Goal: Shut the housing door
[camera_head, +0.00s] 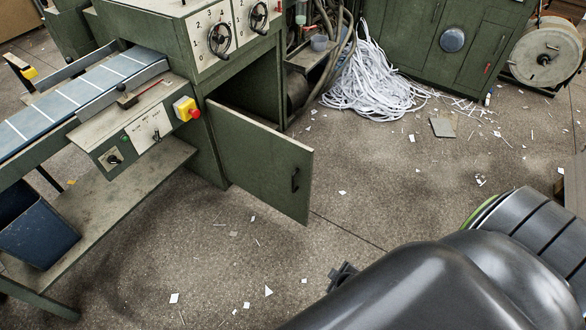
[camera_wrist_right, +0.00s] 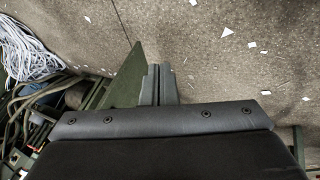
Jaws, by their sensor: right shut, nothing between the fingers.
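The green housing door (camera_head: 255,165) stands open in the head view, swung out from the dark opening (camera_head: 245,95) of the green machine. A black handle (camera_head: 295,180) is on its face near the free edge. My right gripper (camera_head: 342,272) is shut and empty, over the floor to the lower right of the door; my own arm hides most of it. In the right wrist view the shut fingers (camera_wrist_right: 159,70) show beside the door (camera_wrist_right: 126,82), which appears just left of them. I cannot tell if they touch. My left gripper is not in view.
A control box with a red button (camera_head: 194,113) and a conveyor (camera_head: 75,95) stand left of the door. A blue bin (camera_head: 40,228) is at lower left. A heap of white strips (camera_head: 370,85) lies behind. The floor around the door is clear apart from paper scraps.

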